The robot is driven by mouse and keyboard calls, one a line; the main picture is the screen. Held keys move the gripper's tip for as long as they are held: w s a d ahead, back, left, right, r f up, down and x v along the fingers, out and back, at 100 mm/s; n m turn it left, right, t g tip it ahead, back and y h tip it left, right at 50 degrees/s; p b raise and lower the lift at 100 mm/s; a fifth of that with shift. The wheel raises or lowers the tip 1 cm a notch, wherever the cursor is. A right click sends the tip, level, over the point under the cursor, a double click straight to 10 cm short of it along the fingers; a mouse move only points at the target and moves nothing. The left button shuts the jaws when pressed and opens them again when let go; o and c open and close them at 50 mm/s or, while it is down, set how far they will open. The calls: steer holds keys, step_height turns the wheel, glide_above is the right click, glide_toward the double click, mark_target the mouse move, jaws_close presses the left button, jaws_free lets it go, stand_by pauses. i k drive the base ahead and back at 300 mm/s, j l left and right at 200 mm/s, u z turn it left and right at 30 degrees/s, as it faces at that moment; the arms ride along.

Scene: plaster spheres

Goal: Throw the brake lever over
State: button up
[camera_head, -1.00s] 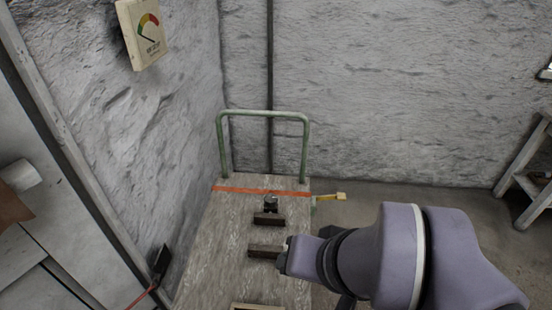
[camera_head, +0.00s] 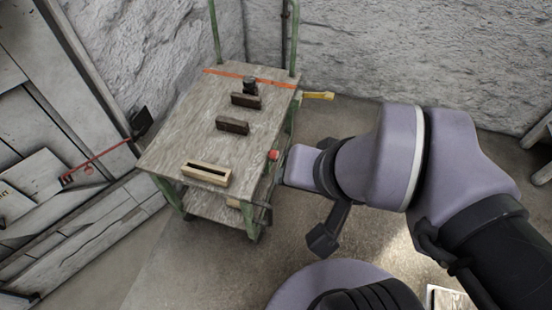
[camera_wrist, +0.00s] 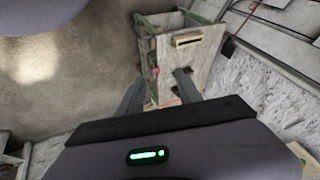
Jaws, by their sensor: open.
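A wooden-topped trolley (camera_head: 190,120) with a green metal frame stands by the wall. A red knob (camera_head: 273,155) shows at its right side, just below the top; it may be the end of the brake lever. The red spot also shows in the wrist view (camera_wrist: 155,71). A yellow handle (camera_head: 318,95) sticks out at the trolley's far right corner; I cannot tell which one is the brake lever. My gripper (camera_wrist: 159,80) is open and empty, with the trolley beyond its fingers. In the head view, my arm is right of the red knob.
Two dark blocks (camera_head: 233,126) and a small dark object (camera_head: 250,85) lie on the trolley top, with a slotted wooden box (camera_head: 206,173) at the near edge. A red rod (camera_head: 95,160) is at the left wall.

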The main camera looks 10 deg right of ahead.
mark_target(274, 154)
steer(key=i+l+u, duration=0.1)
steer(key=u, duration=0.25)
steer(key=i+l+u, duration=0.2)
steer(key=u, duration=0.2)
steer(key=i, duration=0.1)
